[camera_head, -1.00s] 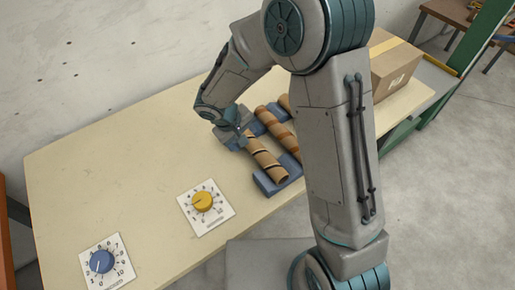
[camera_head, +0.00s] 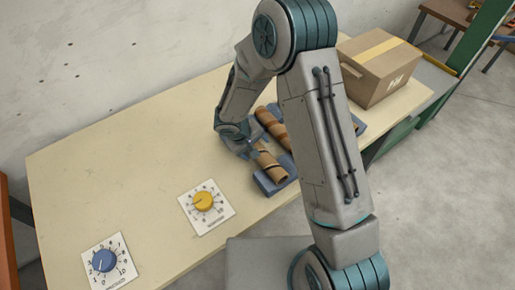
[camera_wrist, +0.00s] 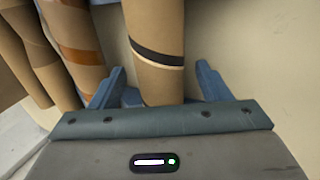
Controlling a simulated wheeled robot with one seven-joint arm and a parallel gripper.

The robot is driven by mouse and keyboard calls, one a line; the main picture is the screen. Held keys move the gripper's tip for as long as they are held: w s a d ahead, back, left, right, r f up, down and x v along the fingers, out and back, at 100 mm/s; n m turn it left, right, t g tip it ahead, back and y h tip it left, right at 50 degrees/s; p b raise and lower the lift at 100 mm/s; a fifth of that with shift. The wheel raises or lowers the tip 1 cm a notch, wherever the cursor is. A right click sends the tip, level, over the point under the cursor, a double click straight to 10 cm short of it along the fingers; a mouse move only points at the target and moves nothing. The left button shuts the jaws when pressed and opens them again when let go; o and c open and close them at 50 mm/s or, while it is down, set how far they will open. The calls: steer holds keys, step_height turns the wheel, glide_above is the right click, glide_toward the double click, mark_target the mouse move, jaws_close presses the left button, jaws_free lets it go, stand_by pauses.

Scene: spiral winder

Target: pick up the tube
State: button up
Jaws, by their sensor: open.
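A brown cardboard tube with a black spiral stripe (camera_head: 270,165) lies in a blue cradle (camera_head: 267,186) on the table. In the wrist view the same tube (camera_wrist: 156,50) runs between the two open fingers of my gripper (camera_wrist: 160,88), one finger on each side. I cannot tell whether the fingers touch it. In the head view my gripper (camera_head: 253,149) is over the tube's upper part and partly hides it. A second tube with orange-brown bands (camera_head: 272,127) lies beside it, and it also shows left of my gripper in the wrist view (camera_wrist: 80,40).
A cardboard box (camera_head: 380,75) stands at the table's far right. A yellow dial (camera_head: 203,201) and a blue dial (camera_head: 103,261) sit on white cards at the front left. The left part of the table (camera_head: 120,160) is clear.

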steer(key=c, duration=1.1)
steer(key=shift+r, duration=0.1)
